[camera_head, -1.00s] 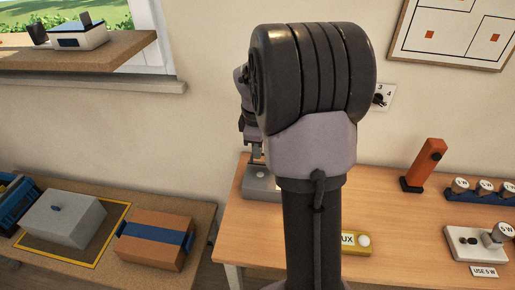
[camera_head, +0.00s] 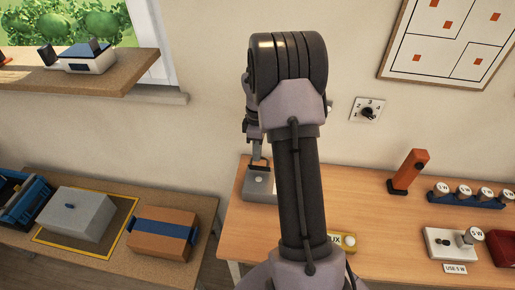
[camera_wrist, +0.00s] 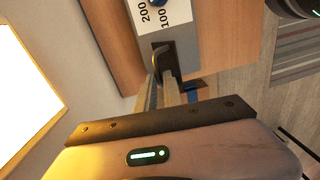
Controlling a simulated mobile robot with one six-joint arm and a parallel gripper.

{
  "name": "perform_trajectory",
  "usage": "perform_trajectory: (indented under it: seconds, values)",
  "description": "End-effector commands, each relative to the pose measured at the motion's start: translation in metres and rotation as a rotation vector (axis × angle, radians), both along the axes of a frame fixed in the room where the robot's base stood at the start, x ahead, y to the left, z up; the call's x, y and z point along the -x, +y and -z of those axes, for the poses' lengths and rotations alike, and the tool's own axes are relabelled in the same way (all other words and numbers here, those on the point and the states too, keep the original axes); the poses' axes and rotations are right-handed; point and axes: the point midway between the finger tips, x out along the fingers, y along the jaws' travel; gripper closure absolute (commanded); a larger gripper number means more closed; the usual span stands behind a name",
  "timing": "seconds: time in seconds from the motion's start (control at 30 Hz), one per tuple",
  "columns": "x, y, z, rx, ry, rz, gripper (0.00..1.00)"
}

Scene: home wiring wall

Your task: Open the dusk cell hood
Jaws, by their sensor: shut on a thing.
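A grey box (camera_head: 257,186) stands at the left end of the wooden table. In the wrist view the pale grey box (camera_wrist: 184,50) carries the marks 200 and 100 beside a blue knob (camera_wrist: 158,2). A dark rounded flap (camera_wrist: 165,57), which looks like the hood, is on its near end. My gripper (camera_wrist: 163,80) is shut on this flap, with its fingers on either side. In the head view my gripper (camera_head: 257,160) is small and just above the box, partly hidden by my arm. I cannot tell how far the flap is raised.
My arm blocks the middle of the head view. A yellow LUX meter (camera_head: 342,241), an orange upright block (camera_head: 408,171) and a row of lamps (camera_head: 466,194) stand to the right. A side bench holds a lidded grey box (camera_head: 76,214) and a brown carton (camera_head: 160,238).

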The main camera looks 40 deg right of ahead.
Motion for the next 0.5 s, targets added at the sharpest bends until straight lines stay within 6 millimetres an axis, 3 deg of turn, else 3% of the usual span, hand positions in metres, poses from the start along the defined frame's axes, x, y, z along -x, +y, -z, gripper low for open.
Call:
perform_trajectory:
  seconds: [0.03, 0.1, 0.17, 0.5]
  values:
    - [-0.0001, 0.0007, 0.0008, -0.001, 0.000, 0.001, 1.00]
    - [0.0000, 0.0008, 0.0008, -0.001, 0.000, 0.001, 0.79]
    - [0.0001, 0.0008, 0.0006, -0.001, 0.001, 0.001, 0.69]
    - [-0.0003, 0.0000, -0.0047, 0.000, 0.000, 0.001, 0.69]
